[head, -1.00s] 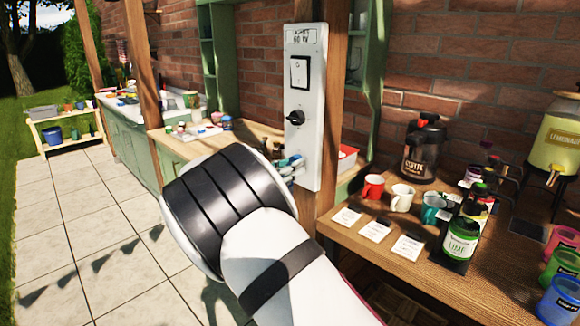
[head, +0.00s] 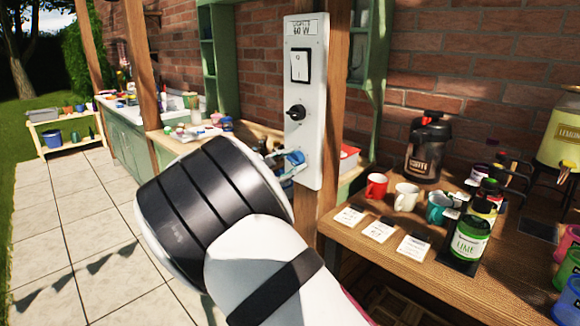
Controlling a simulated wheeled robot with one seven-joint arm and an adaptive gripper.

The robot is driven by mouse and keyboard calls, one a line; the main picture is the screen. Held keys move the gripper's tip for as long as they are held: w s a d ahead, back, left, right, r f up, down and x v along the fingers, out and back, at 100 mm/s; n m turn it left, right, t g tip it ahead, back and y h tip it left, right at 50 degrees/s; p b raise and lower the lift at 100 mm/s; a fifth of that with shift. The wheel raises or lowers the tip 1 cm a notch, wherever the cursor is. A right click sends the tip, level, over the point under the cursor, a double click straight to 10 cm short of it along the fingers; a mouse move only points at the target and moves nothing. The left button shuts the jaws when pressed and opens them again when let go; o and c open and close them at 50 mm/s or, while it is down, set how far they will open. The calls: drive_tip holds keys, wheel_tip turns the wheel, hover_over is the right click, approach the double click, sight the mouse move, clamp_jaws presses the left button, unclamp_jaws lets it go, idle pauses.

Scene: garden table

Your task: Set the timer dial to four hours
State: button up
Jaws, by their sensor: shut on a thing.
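A tall pale grey panel (head: 314,140) is fixed upright to a wooden post. It carries a label at the top, a white rocker switch (head: 299,66), a black knob (head: 295,112) and, near its lower end, a blue round part (head: 296,158). I cannot read any hour marks, and cannot tell for sure which part is the timer dial. My gripper (head: 284,160) is mostly hidden behind my thick black and white wrist. Its visible tips are at the blue round part, shut on it. The black knob stands free above them.
A wooden counter to the right holds a red mug (head: 376,186), a white mug (head: 405,195), a teal mug (head: 438,207), cards, a coffee urn (head: 428,150) and bottles. Another counter with small items stands behind the post. Paved floor (head: 60,220) is open at left.

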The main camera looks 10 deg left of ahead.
drive_tip(key=m+b, duration=1.3)
drive_tip(key=m, duration=0.2)
drive_tip(key=shift+b, duration=0.3)
idle(0.4)
drive_tip(key=o, duration=1.1)
drive_tip(key=shift+r, duration=0.1)
drive_tip(key=shift+o, duration=0.2)
drive_tip(key=v, duration=1.2)
